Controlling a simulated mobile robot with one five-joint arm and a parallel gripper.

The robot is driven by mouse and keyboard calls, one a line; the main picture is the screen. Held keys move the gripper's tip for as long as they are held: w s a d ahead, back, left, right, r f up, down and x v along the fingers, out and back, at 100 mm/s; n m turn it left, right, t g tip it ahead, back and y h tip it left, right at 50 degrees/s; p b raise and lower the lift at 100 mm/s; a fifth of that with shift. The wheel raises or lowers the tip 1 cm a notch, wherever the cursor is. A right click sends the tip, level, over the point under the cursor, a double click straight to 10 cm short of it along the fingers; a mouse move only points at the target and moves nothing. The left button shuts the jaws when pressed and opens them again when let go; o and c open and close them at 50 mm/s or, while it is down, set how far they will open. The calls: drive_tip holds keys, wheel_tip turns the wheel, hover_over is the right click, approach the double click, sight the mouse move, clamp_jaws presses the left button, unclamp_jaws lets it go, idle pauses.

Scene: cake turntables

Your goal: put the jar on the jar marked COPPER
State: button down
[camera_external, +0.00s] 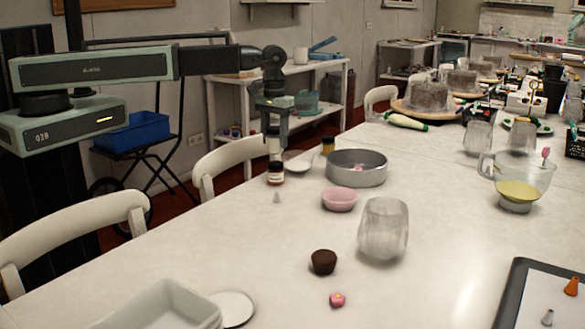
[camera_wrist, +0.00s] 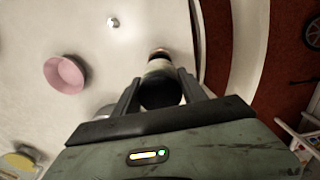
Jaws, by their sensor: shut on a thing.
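My gripper (camera_external: 275,130) is shut on a small pale jar (camera_external: 274,149) at the far-left edge of the table. In the wrist view, my gripper (camera_wrist: 160,84) has its fingers on both sides of the jar's dark round top (camera_wrist: 160,94). A second small jar (camera_external: 276,174) with dark red contents and a pale label stands on the table directly below the held one. I cannot read its label, nor tell whether the two touch. Another jar (camera_external: 328,146), dark with a yellow band, stands behind to the right.
A grey cake tin (camera_external: 357,170), a pink bowl (camera_external: 339,200) and a pale spoon-like dish (camera_external: 299,162) are close by on the right. A small metal nozzle (camera_external: 276,197) stands in front. A chair (camera_external: 225,160) is beside the table's left edge.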

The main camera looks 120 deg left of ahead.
sight(275, 148)
drive_tip(key=shift+f+b, duration=1.65)
drive_tip(key=shift+f, duration=0.35)
drive_tip(key=c, duration=0.6)
unclamp_jaws()
drive_tip(key=shift+r, duration=0.1)
drive_tip(key=shift+c, duration=0.2)
drive_tip(key=shift+r, duration=0.1)
wheel_tip(275, 148, up, 12)
drive_tip(key=p, duration=1.2)
drive_tip(key=shift+r+p, duration=0.2)
drive_tip(key=shift+p, duration=0.2)
drive_tip(key=shift+f, duration=0.15)
